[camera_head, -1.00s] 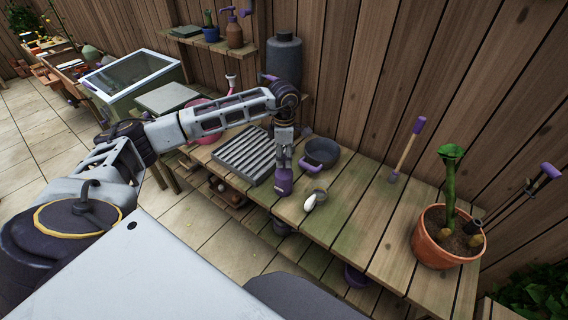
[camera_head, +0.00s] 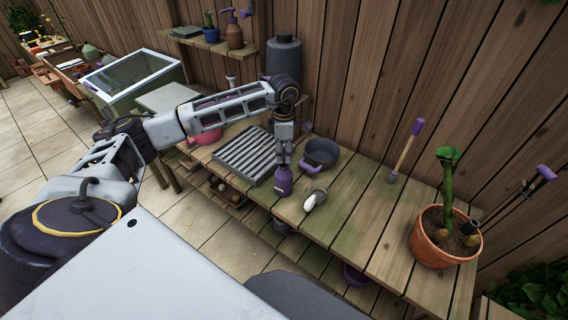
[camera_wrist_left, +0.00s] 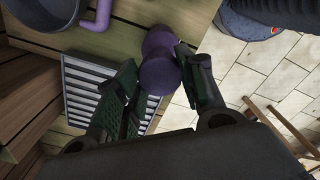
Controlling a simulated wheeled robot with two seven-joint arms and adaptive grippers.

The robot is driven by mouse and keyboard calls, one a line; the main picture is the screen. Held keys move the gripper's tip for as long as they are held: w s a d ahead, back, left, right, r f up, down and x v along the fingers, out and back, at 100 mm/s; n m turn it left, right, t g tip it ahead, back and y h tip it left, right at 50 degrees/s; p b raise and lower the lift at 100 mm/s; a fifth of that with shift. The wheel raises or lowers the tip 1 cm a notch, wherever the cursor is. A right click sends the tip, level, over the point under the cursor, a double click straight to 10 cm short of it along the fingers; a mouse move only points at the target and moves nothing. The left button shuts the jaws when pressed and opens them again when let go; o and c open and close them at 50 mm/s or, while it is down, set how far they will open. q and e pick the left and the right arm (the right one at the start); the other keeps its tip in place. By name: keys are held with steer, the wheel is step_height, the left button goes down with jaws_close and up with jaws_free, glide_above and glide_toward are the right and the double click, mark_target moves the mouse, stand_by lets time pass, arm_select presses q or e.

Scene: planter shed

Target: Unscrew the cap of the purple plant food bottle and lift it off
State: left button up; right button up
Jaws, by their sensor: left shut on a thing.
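The purple plant food bottle (camera_head: 283,183) stands upright on the wooden bench, right of the slatted grey tray. My left gripper (camera_head: 284,160) points down at its top from above. In the left wrist view the fingers lie on either side of a round purple cap (camera_wrist_left: 160,76), shut on it. The bottle's purple body (camera_wrist_left: 157,42) shows beyond the cap. In the head view the fingers hide the cap, and I cannot tell whether it is apart from the bottle. My right gripper is not in view.
The slatted tray (camera_head: 243,157) lies left of the bottle. A dark pot (camera_head: 321,153) with a purple handle stands behind right. A small grey cup and a white-ended item (camera_head: 311,203) lie close right. A potted plant (camera_head: 437,244) stands far right. The bench between is clear.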

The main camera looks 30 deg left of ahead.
arm_select(q)
steer(key=shift+r, duration=0.6)
steer(key=shift+r+p, duration=0.25)
steer(key=shift+p, duration=0.15)
steer(key=shift+r, duration=0.15)
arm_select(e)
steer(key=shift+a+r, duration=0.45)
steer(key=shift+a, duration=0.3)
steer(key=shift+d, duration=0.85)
